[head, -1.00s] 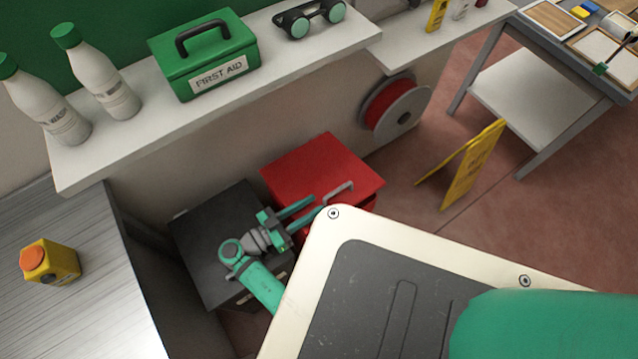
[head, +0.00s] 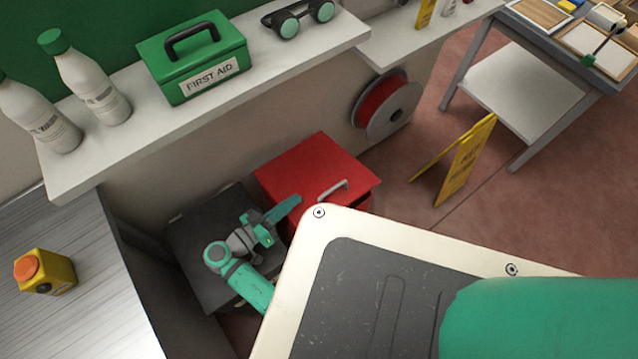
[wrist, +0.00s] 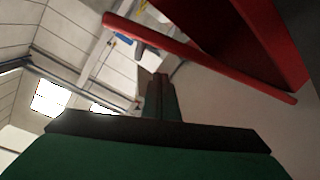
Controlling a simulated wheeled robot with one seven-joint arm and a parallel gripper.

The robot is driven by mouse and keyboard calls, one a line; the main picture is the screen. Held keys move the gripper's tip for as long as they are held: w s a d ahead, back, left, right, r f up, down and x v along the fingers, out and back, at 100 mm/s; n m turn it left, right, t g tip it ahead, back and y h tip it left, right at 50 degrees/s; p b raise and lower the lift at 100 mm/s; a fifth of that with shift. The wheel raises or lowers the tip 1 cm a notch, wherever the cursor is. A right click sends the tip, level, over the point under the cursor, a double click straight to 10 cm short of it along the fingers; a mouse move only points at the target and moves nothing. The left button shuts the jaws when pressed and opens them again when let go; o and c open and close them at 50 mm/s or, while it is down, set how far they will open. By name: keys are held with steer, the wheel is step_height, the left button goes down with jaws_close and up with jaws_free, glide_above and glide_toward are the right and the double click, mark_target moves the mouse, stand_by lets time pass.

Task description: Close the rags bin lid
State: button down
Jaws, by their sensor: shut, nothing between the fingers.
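The red bin stands on the floor by the wall, and its red lid (head: 312,165) shows from above in the head view. A grey handle (head: 333,190) shows near its front edge. In the wrist view the lid looks like a thin red slab (wrist: 200,58), apart from the red bin body (wrist: 250,35) at one end, so it appears raised. My gripper (head: 294,203) is shut and empty, close to the bin's left front side. It also shows in the wrist view (wrist: 158,82), with the slab beyond its fingertips. Contact cannot be told. My own body hides the bin's lower front.
A dark grey box (head: 195,265) stands left of the bin, under my gripper. A white shelf (head: 230,95) runs above. A yellow floor sign (head: 462,165) and a hose reel (head: 390,108) are to the right. A metal counter (head: 75,310) is at left.

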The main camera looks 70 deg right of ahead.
step_height(320, 180, up, 6)
steer(key=w+d+g+y, duration=0.2)
steer(key=g+y, duration=0.1)
steer(key=shift+w+n+g+y, duration=0.15)
steer(key=shift+n+g+y, duration=0.15)
steer(key=shift+g, duration=0.1)
steer(key=shift+s+d+f, duration=0.1)
steer(key=shift+s+d, duration=0.3)
steer(key=shift+d, duration=0.05)
glide_above(321, 187)
steer(key=v, duration=0.2)
steer(key=shift+w+a+f, duration=0.1)
steer(key=shift+a+f, duration=0.05)
steer(key=shift+f, duration=0.7)
steer(key=shift+s+a+f, duration=0.55)
steer(key=shift+s+f, duration=0.1)
steer(key=shift+f, duration=0.15)
steer(key=shift+s+a+f, duration=0.3)
steer(key=shift+s+f, duration=0.2)
steer(key=shift+s, duration=0.15)
